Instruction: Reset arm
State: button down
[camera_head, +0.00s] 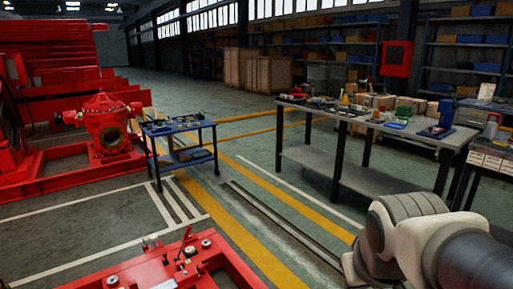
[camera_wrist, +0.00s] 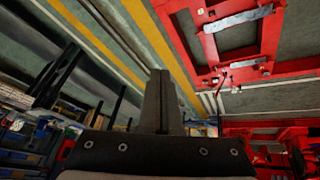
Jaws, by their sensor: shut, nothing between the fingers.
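My gripper (camera_wrist: 160,85) shows in the wrist view, with its two dark fingers together at the centre and nothing between them. It is not visible in the head view, where only my pale and grey arm shows at the lower right. In the wrist view, a red steel frame (camera_wrist: 192,50) lies beyond the fingers to the upper right. The fingers appear apart from it and from everything else. The same kind of red frame shows at the bottom of the head view (camera_head: 225,262), with small metal parts on top.
A long workbench (camera_head: 330,167) with tools and boxes stands at the right. A small blue cart (camera_head: 178,129) stands mid-left near a red pump (camera_head: 108,125). Shelves (camera_head: 465,62) line the back. The floor with yellow lines (camera_head: 262,240) is clear between cart and bench.

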jog(key=s+a+r+y, duration=0.1)
jog(key=s+a, duration=0.2)
jog(key=s, duration=0.3)
notch_tip(320, 180, up, 21)
jog(key=p, duration=2.1)
jog(key=shift+w+d+m, duration=0.2)
jog(key=shift+m, duration=0.2)
